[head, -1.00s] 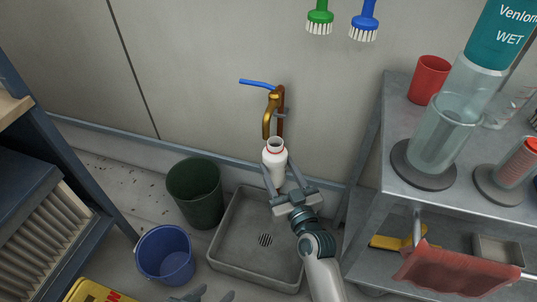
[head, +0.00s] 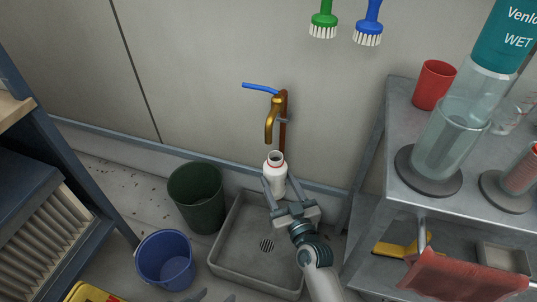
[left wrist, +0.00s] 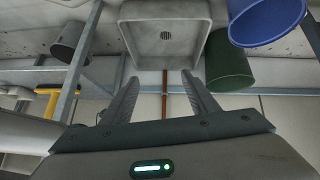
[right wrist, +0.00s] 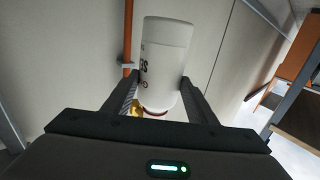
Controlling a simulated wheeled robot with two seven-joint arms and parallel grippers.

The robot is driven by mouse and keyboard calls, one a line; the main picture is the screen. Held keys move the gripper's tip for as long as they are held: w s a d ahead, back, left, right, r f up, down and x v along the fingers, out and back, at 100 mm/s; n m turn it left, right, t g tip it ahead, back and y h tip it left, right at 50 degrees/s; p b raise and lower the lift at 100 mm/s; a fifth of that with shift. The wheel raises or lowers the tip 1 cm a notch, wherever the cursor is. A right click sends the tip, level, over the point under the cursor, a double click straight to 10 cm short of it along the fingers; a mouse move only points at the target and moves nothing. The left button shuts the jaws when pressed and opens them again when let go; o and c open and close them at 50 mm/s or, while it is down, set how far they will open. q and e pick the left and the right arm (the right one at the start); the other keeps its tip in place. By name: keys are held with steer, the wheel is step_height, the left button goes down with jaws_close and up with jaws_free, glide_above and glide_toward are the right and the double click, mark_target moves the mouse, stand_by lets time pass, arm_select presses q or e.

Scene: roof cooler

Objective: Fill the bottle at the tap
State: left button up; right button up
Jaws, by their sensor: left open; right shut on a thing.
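The white bottle (head: 275,178) is upright and uncapped, with its open mouth just below and slightly right of the brass tap's spout (head: 271,125). My right gripper (head: 277,200) is shut around the bottle's body; the bottle also shows between the fingers in the right wrist view (right wrist: 165,65). The tap's blue lever (head: 260,88) points left. No water stream is visible. My left gripper (head: 190,298) is barely in the head view at the bottom edge. Its fingers are apart and empty in the left wrist view (left wrist: 160,88).
A grey floor basin (head: 237,262) with a drain lies below the bottle. A dark green bin (head: 196,200) and a blue bucket (head: 165,260) stand left of it. A metal shelf cart (head: 385,215) stands at right. Brushes (head: 323,22) hang on the wall above.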

steer(key=shift+f, duration=1.2)
arm_select(q)
steer(key=c, duration=0.5)
steer(key=shift+w+d, duration=0.1)
steer(key=shift+w, duration=0.3)
steer(key=shift+c, duration=0.6)
steer(key=w+d+r+m+t+h, duration=0.1)
steer(key=w+r+m, duration=0.25)
steer(key=w, duration=0.45)
steer(key=w+d+r+m+t+h, duration=0.1)
steer(key=w+d+r+m+h, duration=0.15)
steer(key=w+m, duration=0.4)
steer(key=w+d+r+m+t+h, duration=0.15)
steer(key=w+r, duration=0.25)
steer(key=w, duration=0.6)
steer(key=w+a+r+m+h, duration=0.1)
steer(key=w+r+m+h, duration=0.1)
steer(key=w+r+m, duration=0.9)
steer(key=w+r+t, duration=0.1)
steer(key=w+r, duration=0.5)
steer(key=r, duration=0.3)
steer(key=shift+r, duration=0.15)
